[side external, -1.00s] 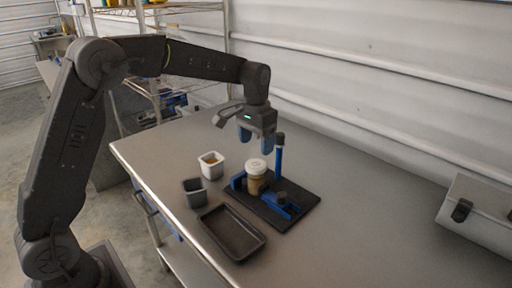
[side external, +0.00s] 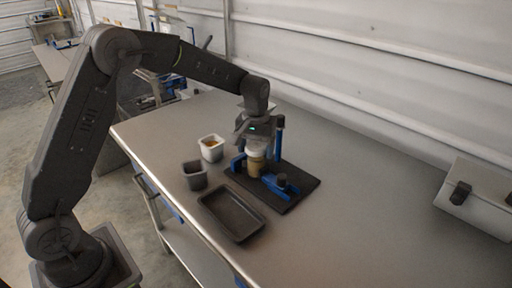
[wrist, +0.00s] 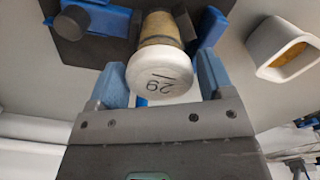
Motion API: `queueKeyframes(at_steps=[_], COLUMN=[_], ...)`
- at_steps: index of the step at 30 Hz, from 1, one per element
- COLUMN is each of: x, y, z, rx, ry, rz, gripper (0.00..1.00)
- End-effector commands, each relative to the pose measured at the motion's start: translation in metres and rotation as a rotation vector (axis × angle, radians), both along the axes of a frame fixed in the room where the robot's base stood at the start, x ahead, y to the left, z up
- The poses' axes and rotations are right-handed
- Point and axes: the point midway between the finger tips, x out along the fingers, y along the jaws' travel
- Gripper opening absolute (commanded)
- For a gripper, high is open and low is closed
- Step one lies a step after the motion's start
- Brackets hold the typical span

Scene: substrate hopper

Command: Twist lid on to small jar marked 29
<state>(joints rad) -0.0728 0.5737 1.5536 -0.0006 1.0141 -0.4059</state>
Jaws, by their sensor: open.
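The small jar (side external: 256,168) stands upright in a blue holder on a black base plate (side external: 301,191). Its contents look tan. A white lid (wrist: 160,74) marked 29 sits on top of the jar; how tightly it is seated cannot be told. My gripper (wrist: 158,85) is open, with its blue fingers on either side of the lid in the wrist view. In the side view my gripper (side external: 258,144) is lowered over the jar top and partly hides the lid.
A black tray (side external: 206,206) lies in front of the plate. A grey cup (side external: 194,181) and a white cup (side external: 211,142) with brownish contents stand to the left. A blue post (side external: 279,138) rises close behind the jar. The table's right side is clear up to a white case (side external: 474,205).

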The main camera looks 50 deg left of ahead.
Motion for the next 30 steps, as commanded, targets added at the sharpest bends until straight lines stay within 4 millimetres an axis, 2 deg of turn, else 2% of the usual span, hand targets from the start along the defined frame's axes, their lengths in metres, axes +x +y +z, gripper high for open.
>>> queueKeyframes(at_steps=[21,30], x=[0.0,0.0], y=[0.0001,0.0001], z=[0.0002,0.0002], rx=[0.0,0.001], ry=[0.001,0.001], rz=[1.041,1.422], gripper=[0.74,0.74])
